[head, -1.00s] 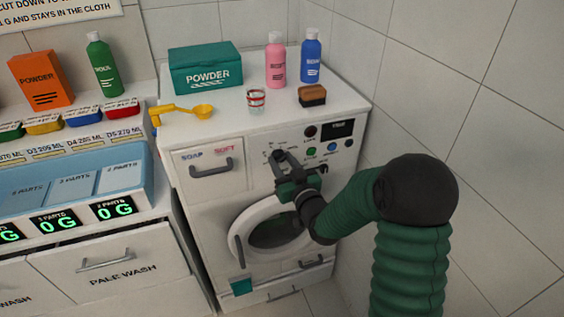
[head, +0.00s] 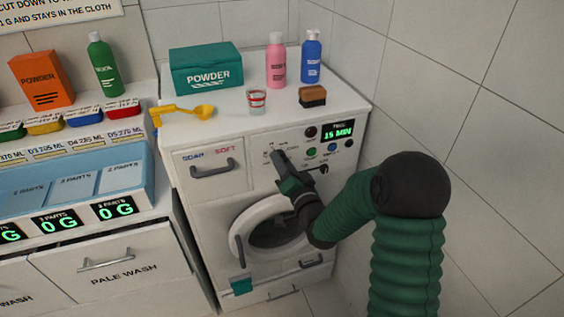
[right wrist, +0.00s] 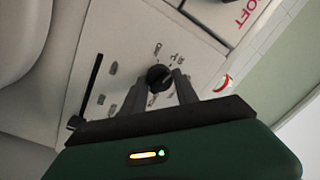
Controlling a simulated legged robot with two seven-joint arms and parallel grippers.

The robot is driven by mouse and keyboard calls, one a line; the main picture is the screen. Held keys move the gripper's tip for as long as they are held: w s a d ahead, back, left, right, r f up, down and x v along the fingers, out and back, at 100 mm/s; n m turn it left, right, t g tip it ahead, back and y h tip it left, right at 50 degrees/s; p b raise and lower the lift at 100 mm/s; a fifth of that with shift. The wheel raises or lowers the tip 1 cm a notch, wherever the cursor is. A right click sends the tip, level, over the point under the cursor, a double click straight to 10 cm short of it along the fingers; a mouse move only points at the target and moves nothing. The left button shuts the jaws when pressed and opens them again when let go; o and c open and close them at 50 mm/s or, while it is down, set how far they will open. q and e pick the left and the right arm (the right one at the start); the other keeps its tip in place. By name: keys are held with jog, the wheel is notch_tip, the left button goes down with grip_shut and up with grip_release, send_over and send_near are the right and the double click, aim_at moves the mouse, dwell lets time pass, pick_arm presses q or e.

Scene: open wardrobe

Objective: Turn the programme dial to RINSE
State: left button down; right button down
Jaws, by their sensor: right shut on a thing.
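The programme dial (right wrist: 158,76) is a round black knob on the white front panel of the washing machine (head: 205,215). In the right wrist view it sits between the two fingers of my right gripper (right wrist: 160,84), which is shut on it. Small marks ring the dial, too small to read, so I cannot tell which one it points to. The display (head: 338,132) on the panel is lit green and reads 15 MIN. My left gripper is not in view.
Several buttons (head: 311,151) sit right of the dial, and a drawer handle (head: 211,168) sticks out left of it. A teal powder box (head: 205,75), pink bottle (head: 276,65), blue bottle (head: 311,60), small cup (head: 257,99), yellow scoop (head: 185,112) and brush (head: 312,96) stand on top.

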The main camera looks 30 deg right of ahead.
jog(key=m+p, duration=0.3)
jog(key=m, duration=0.6)
jog(key=m+h+p, duration=0.1)
jog(key=m+p, duration=0.2)
jog(key=m, duration=0.7)
jog(key=m+g+p, duration=0.1)
jog(key=m+p, duration=0.2)
jog(key=m, duration=0.7)
jog(key=shift+a+f+h+p, duration=0.2)
jog(key=shift+f+h+p, duration=0.1)
jog(key=shift+p, duration=0.1)
jog(key=shift+m, duration=0.6)
jog(key=shift+r, duration=0.25)
dwell(0.6)
